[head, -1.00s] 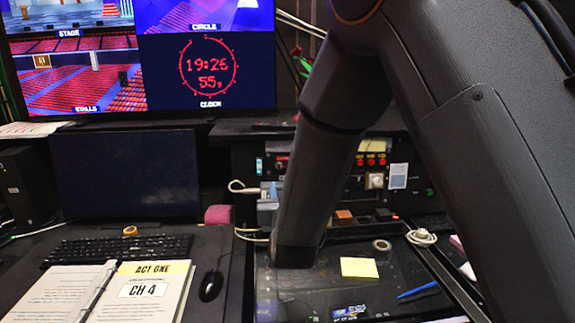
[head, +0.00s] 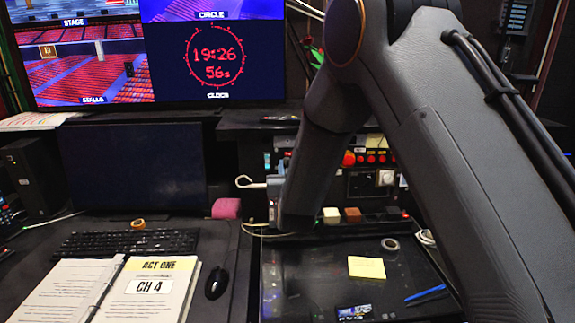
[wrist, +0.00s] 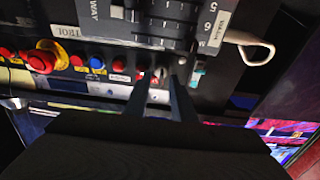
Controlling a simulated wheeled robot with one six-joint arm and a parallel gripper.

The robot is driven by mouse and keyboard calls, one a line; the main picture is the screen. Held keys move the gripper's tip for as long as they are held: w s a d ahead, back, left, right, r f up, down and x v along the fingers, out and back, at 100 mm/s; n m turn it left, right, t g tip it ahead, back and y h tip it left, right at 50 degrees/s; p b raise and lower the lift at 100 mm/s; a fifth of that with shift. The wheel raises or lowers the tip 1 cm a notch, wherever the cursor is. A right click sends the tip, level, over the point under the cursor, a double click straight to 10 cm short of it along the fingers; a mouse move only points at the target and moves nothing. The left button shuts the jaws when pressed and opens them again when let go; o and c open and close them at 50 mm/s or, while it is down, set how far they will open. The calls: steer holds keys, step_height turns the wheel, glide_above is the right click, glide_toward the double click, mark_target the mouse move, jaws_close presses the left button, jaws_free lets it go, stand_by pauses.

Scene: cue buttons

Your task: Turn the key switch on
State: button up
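In the wrist view, a row of controls runs along a dark panel (wrist: 225,72). My gripper (wrist: 161,80) points at this row with its two dark fingers apart. A small silvery round part (wrist: 157,73), possibly the key switch, shows between the fingertips; it is too small and blurred to tell its key or position. I cannot tell whether the fingers touch it. A red button (wrist: 119,66) is just left of the fingers, and a teal rocker (wrist: 197,74) is to the right. In the head view, my arm hides the gripper and this part of the panel.
A large red mushroom button with yellow surround (wrist: 42,58) and a blue button (wrist: 97,63) share the row. Yellow notes (head: 367,267) and a blue pen (head: 426,293) lie on the desk.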

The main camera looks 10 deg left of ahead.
steer(key=shift+c, duration=0.2)
jaws_close()
steer(key=shift+a+m+b, duration=0.1)
steer(key=shift+m+b, duration=0.2)
steer(key=shift+b, duration=0.05)
steer(key=m+h+b, duration=0.1)
steer(key=m+b, duration=0.3)
steer(key=shift+w+f, duration=0.1)
steer(key=m+b, duration=0.4)
steer(key=m, duration=0.1)
steer(key=shift+h, duration=0.3)
steer(key=m+h+b, duration=0.1)
steer(key=m+b, duration=0.4)
steer(key=shift+m, duration=0.4)
steer(key=shift+m+g+b, duration=0.5)
steer(key=shift+m+b, duration=1.1)
steer(key=shift+m, duration=0.3)
steer(key=shift+r, duration=0.2)
